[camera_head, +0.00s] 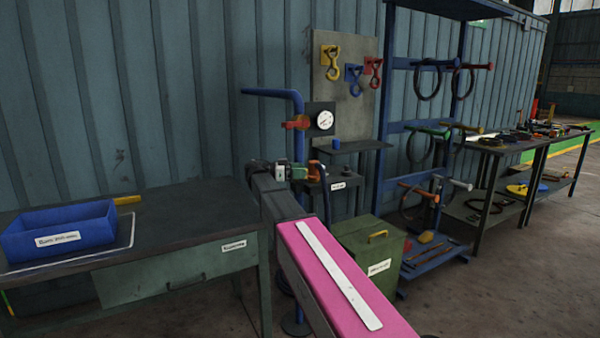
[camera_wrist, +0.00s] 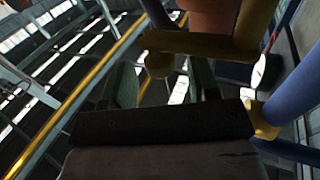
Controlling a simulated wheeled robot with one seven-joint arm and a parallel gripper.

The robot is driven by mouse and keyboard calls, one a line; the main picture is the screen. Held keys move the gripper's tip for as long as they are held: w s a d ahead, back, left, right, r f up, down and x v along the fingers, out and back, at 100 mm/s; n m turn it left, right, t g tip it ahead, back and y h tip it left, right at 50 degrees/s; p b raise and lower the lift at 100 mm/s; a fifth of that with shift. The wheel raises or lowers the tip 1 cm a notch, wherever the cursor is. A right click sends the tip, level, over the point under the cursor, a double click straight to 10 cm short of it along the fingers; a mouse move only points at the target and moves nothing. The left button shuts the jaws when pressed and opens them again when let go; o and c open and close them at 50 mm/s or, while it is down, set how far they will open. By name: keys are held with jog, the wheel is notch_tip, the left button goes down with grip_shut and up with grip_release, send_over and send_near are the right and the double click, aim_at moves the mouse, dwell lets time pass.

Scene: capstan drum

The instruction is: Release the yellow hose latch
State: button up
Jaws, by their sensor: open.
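The wrist view shows a yellow lever-like piece (camera_wrist: 190,43) with a rounded end, close in front of my gripper (camera_wrist: 163,80); I take it to be the hose latch. It is joined at an orange-brown cylinder (camera_wrist: 212,15). My gripper's two greenish fingers stand apart, with the rounded end near the gap between them. I cannot tell whether they touch it. In the head view, my gripper (camera_head: 290,172) is beside an orange fitting (camera_head: 318,169) in front of the blue pipe stand; the yellow piece is not clearly visible there.
A blue pipe (camera_head: 299,130) with a red valve handle (camera_head: 296,123) and a gauge (camera_head: 325,120) stands behind. A green box (camera_head: 370,250) stands right of my arm, and a workbench (camera_head: 165,215) with a blue bin (camera_head: 60,232) at left. Colored hooks hang on a panel (camera_head: 355,100).

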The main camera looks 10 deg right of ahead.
jog(key=w+a, duration=0.1)
jog(key=a, duration=0.9)
jog(key=shift+a, duration=0.3)
